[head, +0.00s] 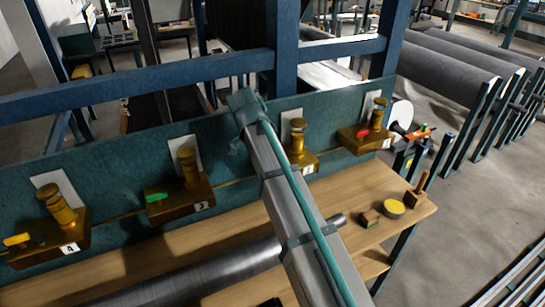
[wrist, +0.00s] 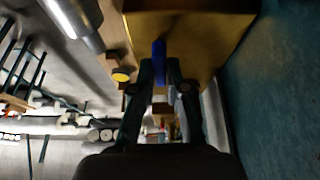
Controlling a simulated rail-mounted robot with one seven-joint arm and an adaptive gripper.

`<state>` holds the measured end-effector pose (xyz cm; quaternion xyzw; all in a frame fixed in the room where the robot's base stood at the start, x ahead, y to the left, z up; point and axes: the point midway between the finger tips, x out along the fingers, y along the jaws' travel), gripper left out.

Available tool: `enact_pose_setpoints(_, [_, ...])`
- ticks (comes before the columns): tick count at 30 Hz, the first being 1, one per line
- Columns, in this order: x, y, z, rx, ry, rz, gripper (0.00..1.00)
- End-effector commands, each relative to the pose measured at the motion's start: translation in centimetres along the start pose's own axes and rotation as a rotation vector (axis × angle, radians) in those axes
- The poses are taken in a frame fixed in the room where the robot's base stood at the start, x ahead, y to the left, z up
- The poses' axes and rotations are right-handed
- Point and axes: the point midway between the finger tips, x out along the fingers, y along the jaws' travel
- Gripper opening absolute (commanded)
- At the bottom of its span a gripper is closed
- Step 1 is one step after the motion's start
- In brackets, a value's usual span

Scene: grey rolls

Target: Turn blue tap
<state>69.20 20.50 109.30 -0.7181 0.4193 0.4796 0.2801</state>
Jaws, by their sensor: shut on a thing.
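In the wrist view the blue tap handle (wrist: 158,50) sticks out below its brass block (wrist: 195,30). My gripper (wrist: 159,72) is shut on this blue handle, one dark finger on each side of it. In the head view my arm crosses in front of the tap marked 2 (head: 297,142), and its handle and my gripper are hidden behind the arm. The other taps show a yellow handle (head: 17,240), a green handle (head: 157,197) and a red handle (head: 362,134).
The taps sit on a teal panel (head: 110,150) behind a wooden bench (head: 345,190). A metal roller (head: 215,270) lies along the bench. A yellow-topped round piece (head: 394,209) and small wooden blocks stand at its right end. A blue frame beam (head: 140,86) runs above the panel.

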Motion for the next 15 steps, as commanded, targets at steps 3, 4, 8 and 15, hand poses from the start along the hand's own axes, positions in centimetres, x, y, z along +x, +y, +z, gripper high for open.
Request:
enact_pose_setpoints(3, [-0.02, -0.06, -0.05, 0.007, 0.001, 0.001, 0.00])
enact_pose_setpoints(4, [-0.02, -0.05, -0.05, 0.007, 0.001, 0.001, 0.00])
enact_pose_setpoints(8, [-0.02, -0.04, -0.05, 0.007, 0.001, 0.001, 0.00])
enact_pose_setpoints(15, [-0.02, -0.03, -0.04, 0.005, 0.001, 0.001, 0.30])
